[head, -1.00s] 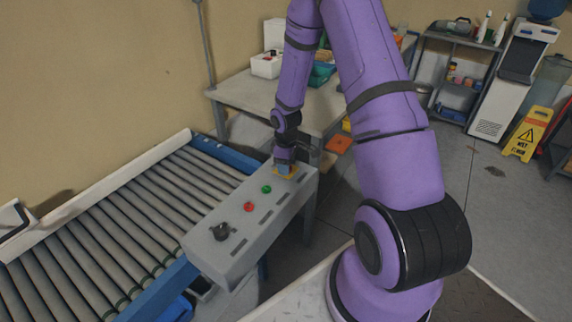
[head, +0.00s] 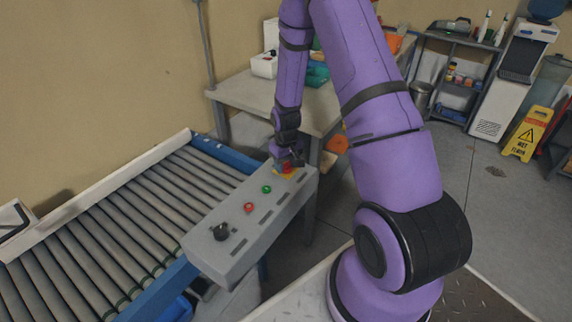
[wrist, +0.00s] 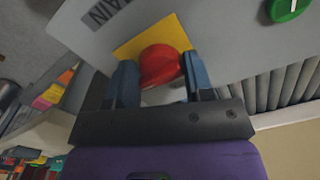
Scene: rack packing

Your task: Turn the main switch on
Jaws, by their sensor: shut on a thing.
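The main switch is a red knob (wrist: 160,66) on a yellow plate (wrist: 137,45) beside a label whose visible part reads "MAIN" (wrist: 108,12). In the head view the red knob (head: 287,169) sits at the far right end of the grey control box (head: 235,246). My gripper (wrist: 160,74) has its two blue fingers on either side of the knob and is shut on it. In the head view my gripper (head: 287,162) comes down on the switch from above and partly hides it. Which position the knob points to cannot be told.
The box also bears a green button (head: 266,189), a red button (head: 248,207) and a black knob (head: 220,231). A roller conveyor (head: 110,230) runs along its left. A table (head: 245,95) stands behind. A yellow wet-floor sign (head: 527,133) stands on the floor at right.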

